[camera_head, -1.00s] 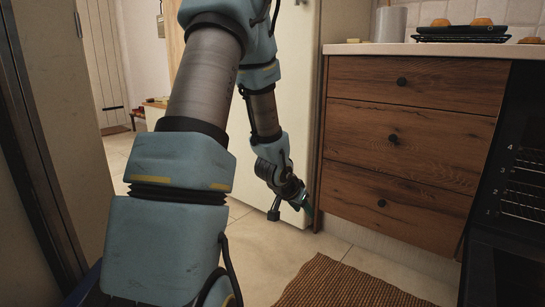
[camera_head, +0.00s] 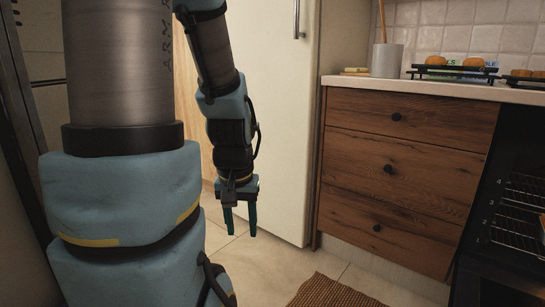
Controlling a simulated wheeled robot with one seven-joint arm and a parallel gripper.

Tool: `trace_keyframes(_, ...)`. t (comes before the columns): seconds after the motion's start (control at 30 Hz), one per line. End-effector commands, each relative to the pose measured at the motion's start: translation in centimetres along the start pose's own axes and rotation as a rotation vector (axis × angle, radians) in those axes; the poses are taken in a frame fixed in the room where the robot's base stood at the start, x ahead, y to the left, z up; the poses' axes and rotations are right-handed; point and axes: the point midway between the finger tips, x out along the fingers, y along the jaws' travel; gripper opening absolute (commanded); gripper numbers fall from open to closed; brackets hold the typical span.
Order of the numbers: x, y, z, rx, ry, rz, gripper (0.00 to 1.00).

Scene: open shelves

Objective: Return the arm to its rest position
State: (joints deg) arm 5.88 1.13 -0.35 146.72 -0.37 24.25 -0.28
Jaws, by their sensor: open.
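My gripper (camera_head: 240,222) hangs down in the middle left of the head view, in front of the white fridge (camera_head: 275,120). Its two dark green fingers point at the floor and stand apart, with nothing between them. My blue and grey arm fills the left of the view, its upper part cut off by the top edge. The forearm slants down to the gripper.
A wooden drawer unit (camera_head: 395,170) stands to the right, with a grey cup (camera_head: 386,61) and a black rack (camera_head: 453,72) bearing round orange-brown items on its counter. A dark oven (camera_head: 510,215) with wire racks is at far right. A brown mat (camera_head: 335,291) lies on the tiled floor.

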Motion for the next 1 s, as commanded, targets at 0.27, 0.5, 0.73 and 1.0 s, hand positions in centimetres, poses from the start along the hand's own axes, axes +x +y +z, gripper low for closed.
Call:
trace_keyframes(0.27, -10.0, 0.1, -1.4, 0.001, 0.001, 0.000, 0.47)
trace_keyframes(0.5, -17.3, 0.1, -2.5, 0.001, 0.001, 0.000, 0.47)
trace_keyframes(0.73, -24.3, 0.1, -3.4, 0.001, 0.001, 0.000, 0.47)
trace_keyframes(1.0, -29.7, 0.1, -4.2, 0.001, 0.001, 0.000, 0.47)
